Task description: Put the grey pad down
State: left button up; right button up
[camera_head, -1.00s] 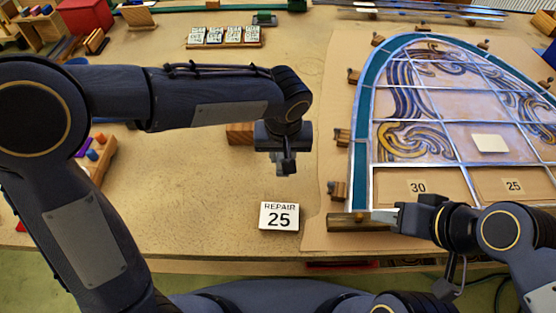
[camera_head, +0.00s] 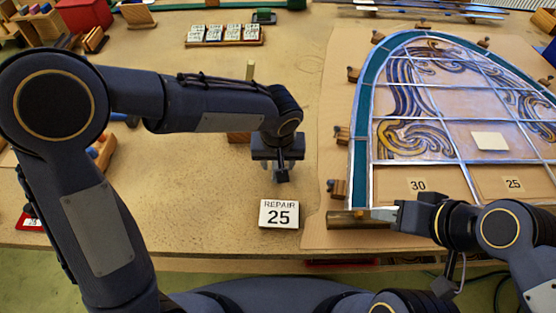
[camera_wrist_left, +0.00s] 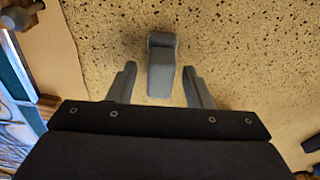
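The grey pad (camera_wrist_left: 161,65) shows in the left wrist view as a small grey block against the speckled table. It lies between and beyond the two fingers of my left gripper (camera_wrist_left: 160,85), with a gap on each side. My left gripper is open. In the head view my left gripper (camera_head: 281,172) points down above the table, behind the REPAIR 25 card; the pad cannot be made out clearly there. My right gripper (camera_head: 380,214) is at the wooden bar (camera_head: 345,220) by the panel's lower left corner; whether its fingers are closed is unclear.
The REPAIR 25 card (camera_head: 279,214) lies just in front of my left gripper. The leaded panel (camera_head: 362,130) fills the right side, with small wooden blocks around its edge. A wooden tray of cards (camera_head: 225,43) stands at the back. The table left of the card is mostly clear.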

pick_arm(q)
notch_tip(320, 180, up, 12)
jog(key=s, duration=0.2)
dwell(0.5)
jog(key=shift+s+a+r, duration=0.1)
jog(key=s+a+h, duration=0.2)
jog(key=s+a, duration=0.2)
jog(key=a, duration=0.9)
jog(key=s+a+f+n+t+h, duration=0.1)
jog(key=s+a, duration=0.2)
jog(key=s, duration=0.3)
jog(key=s+a+f+t, duration=0.2)
jog(key=s+a, duration=0.2)
jog(key=s, duration=0.2)
jog(key=shift+a+f+n+t+h, duration=0.2)
jog(key=shift+f+n+t+h, duration=0.1)
jog(key=shift+n+h, duration=0.1)
